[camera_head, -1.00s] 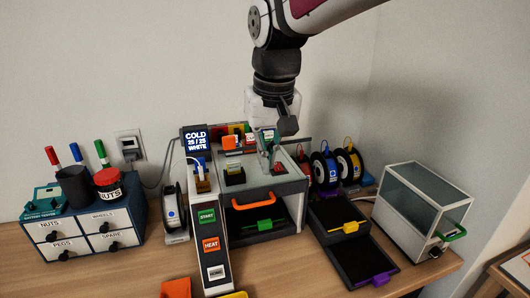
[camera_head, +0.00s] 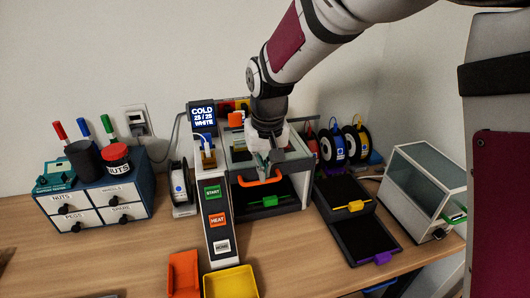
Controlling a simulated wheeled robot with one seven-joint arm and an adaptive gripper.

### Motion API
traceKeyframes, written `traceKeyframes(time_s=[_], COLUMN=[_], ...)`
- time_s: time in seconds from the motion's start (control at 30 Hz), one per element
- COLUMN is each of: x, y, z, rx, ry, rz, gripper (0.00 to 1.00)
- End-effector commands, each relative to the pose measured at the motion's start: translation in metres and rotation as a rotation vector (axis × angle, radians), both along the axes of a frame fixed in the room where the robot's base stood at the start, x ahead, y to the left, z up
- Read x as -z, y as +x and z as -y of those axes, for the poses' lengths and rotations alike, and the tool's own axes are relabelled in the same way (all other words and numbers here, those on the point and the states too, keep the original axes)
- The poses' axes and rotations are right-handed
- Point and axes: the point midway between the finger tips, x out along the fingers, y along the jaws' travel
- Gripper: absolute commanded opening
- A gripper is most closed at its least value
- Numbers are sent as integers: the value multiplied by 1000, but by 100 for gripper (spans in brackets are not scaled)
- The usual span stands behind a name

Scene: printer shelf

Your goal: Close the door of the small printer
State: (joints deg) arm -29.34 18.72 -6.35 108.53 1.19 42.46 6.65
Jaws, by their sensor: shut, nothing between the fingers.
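The small printer (camera_head: 304,170) stands mid-table, with a tall white control panel at its left. Its front door carries an orange handle (camera_head: 260,181) held out at the top front edge. Below the handle the front is open, and a dark bed with a green clip (camera_head: 270,201) shows inside. My gripper (camera_head: 263,172) points down over the top front of the printer, just above or behind the handle. It is shut with nothing in it. Whether the fingers touch the handle or the door cannot be told. My gripper and wrist hide part of the printer's top.
Right of the printer are spools (camera_head: 333,146), two dark plates (camera_head: 343,197) and a glass-sided white box (camera_head: 424,195) with a green handle. A drawer cabinet (camera_head: 95,203) stands left. Orange and yellow trays (camera_head: 232,284) lie in front.

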Motion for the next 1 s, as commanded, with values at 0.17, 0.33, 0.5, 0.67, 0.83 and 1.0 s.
traceKeyframes(time_s=[0.17,0.33,0.5,0.67,0.83,1.0], x=[13,15,15,20,46,88], y=[2,2,3,3,3,4], z=[0,-1,-1,0,0,0], rx=[0,0,0,0,0,2], ry=[-1,0,0,0,-1,-1], rz=[-1,0,0,-1,-4,-6], gripper=[0,0,0,0,0,0])
